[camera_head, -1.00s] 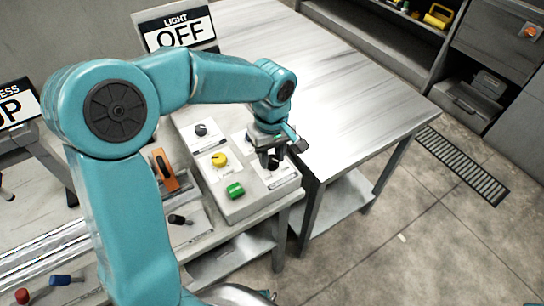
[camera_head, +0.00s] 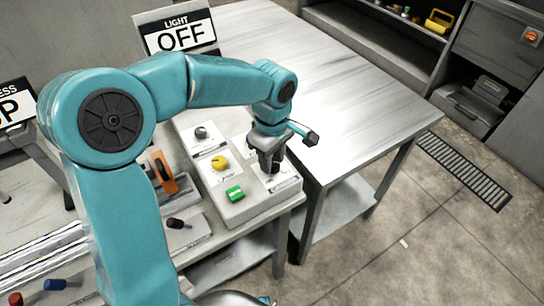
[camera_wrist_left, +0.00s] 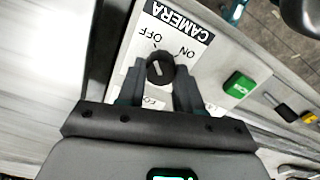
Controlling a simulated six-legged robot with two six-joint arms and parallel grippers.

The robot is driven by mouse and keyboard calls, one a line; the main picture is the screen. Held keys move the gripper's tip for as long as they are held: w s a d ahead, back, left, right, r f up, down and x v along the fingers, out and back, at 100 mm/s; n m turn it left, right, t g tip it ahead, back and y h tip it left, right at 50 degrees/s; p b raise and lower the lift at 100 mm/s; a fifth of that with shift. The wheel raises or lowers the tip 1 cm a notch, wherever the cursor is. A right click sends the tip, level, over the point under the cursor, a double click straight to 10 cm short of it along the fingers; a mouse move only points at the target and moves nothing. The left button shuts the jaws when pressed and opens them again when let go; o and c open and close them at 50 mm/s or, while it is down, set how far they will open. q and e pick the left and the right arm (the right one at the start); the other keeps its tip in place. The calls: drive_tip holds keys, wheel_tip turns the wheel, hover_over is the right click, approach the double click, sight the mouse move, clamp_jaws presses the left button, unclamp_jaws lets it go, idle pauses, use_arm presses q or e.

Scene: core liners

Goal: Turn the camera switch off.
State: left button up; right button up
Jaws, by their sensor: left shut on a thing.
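The camera switch is a black round knob (camera_wrist_left: 160,68) on a white plate marked CAMERA, with OFF and ON printed beside it. In the left wrist view it sits between my left gripper's (camera_wrist_left: 161,80) two dark fingers, which are shut on its sides. A pale pointer line shows on the knob, but I cannot tell for certain which word it faces. In the head view my left gripper (camera_head: 268,160) points down at the right end of the grey control box (camera_head: 243,207), largely hiding the black knob (camera_head: 274,168). My right gripper is out of view.
A yellow knob (camera_head: 220,162), a grey knob (camera_head: 201,132) and a green switch (camera_head: 235,194) are close by on the box. A LIGHT sign (camera_head: 179,34) reading OFF stands behind. A bare metal table (camera_head: 340,100) lies to the right.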

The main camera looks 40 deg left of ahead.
use_arm(q)
drive_tip(key=shift+w+r, duration=0.1)
drive_tip(key=shift+r, duration=0.05)
drive_tip(key=o, duration=1)
wheel_tip(320, 180, up, 16)
drive_tip(key=p, duration=0.2)
drive_tip(key=shift+r+p, duration=0.15)
drive_tip(key=shift+p, duration=0.2)
drive_tip(key=shift+s, duration=0.2)
